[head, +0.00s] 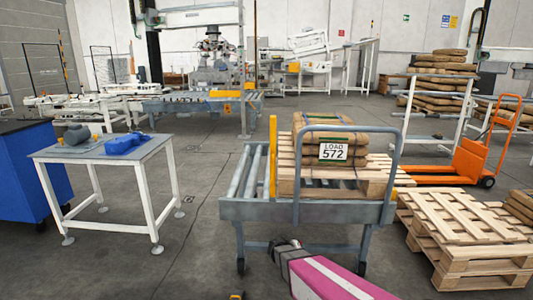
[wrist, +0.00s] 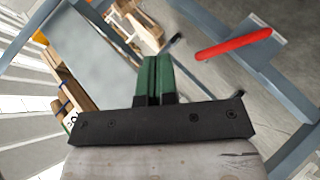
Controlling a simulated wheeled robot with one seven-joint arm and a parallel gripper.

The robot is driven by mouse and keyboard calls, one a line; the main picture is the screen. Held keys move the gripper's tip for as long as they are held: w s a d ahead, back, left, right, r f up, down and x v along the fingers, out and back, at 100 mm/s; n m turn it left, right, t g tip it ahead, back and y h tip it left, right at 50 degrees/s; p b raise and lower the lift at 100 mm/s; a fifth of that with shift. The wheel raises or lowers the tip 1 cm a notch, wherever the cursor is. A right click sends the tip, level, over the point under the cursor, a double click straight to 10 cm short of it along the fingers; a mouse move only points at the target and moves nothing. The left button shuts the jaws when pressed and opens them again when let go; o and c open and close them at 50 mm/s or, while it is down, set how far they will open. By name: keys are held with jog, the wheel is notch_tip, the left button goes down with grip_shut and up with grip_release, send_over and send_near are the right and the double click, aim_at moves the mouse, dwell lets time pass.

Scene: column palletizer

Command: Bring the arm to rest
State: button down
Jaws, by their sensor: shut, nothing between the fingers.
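My gripper (wrist: 152,62) shows in the wrist view as two green fingers in front of a black bar. The fingers are together, with nothing between them. Beyond them are a grey-blue metal frame and the floor; the fingers appear apart from these. In the head view, a magenta and white link of my arm with a grey end enters at the bottom, just in front of the roller stand (head: 228,208). I cannot make out the fingers there.
The stand bears a wooden pallet (head: 372,181) with brown sacks (head: 350,138) labelled LOAD 572. A red handle (wrist: 233,44) lies right of the fingers. A small table (head: 75,153) stands left, stacked pallets (head: 465,235) right. Floor between table and stand is clear.

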jog(key=s+d+r+m+g+y, duration=0.1)
jog(key=s+r+g+y, duration=0.2)
jog(key=s+r, duration=0.3)
jog(key=s+d+r+m+g+y, duration=0.1)
jog(key=s+r+g+y, duration=0.2)
jog(key=s, duration=0.9)
notch_tip(320, 180, up, 4)
jog(key=y, duration=0.3)
jog(key=shift+d+y, duration=0.3)
